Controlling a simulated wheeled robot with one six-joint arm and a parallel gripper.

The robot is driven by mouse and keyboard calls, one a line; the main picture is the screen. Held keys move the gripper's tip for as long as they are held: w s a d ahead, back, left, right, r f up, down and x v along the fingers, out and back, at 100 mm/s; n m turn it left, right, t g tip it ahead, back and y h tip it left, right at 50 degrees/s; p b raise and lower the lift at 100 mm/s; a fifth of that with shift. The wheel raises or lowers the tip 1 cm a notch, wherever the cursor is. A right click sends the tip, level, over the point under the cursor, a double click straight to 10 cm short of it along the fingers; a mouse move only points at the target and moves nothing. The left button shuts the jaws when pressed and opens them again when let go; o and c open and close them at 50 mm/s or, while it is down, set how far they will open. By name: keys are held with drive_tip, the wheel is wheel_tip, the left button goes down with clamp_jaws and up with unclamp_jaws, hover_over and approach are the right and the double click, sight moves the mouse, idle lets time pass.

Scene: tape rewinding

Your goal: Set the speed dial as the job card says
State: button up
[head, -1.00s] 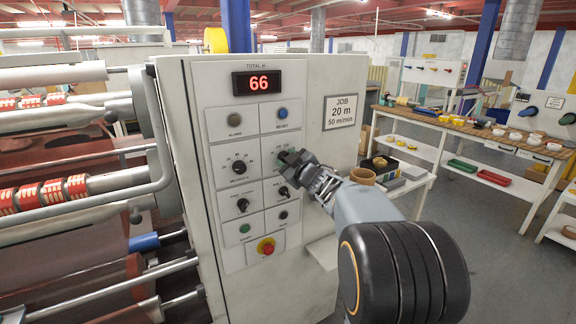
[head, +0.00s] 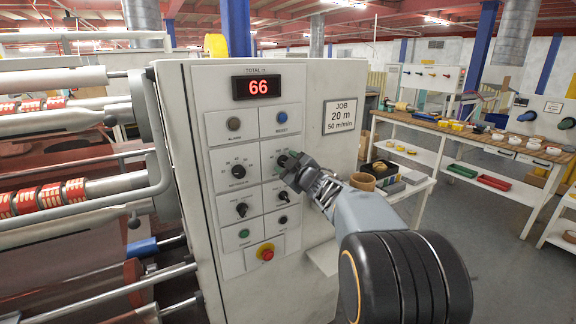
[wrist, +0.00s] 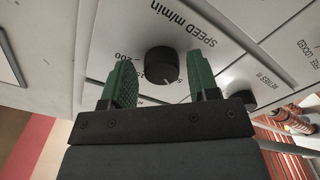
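The speed dial (wrist: 161,65) is a round black knob on the panel, under the label "SPEED m/min" in the wrist view. A pale mark shows on the knob; only part of its scale is readable, including "200". My gripper (wrist: 160,72) is open, with one green finger on each side of the knob and a small gap on both sides. In the head view my gripper (head: 292,165) is at the dial and hides part of it. The job card (head: 340,116) reads "JOB 20 m 50 m/min".
A red display (head: 257,87) reads 66. Another selector (head: 239,171) is left of the speed dial, with smaller switches below. A red emergency stop (head: 266,252) sits on yellow at the bottom. A workbench with bins (head: 480,150) stands to the right.

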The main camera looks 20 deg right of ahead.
drive_tip(key=shift+o, duration=0.4)
drive_tip(key=shift+s, duration=0.1)
drive_tip(key=s+d, duration=0.1)
drive_tip(key=s, duration=1.2)
drive_tip(key=shift+s+d, duration=0.25)
drive_tip(key=shift+s, duration=0.05)
drive_tip(key=shift+d, duration=0.1)
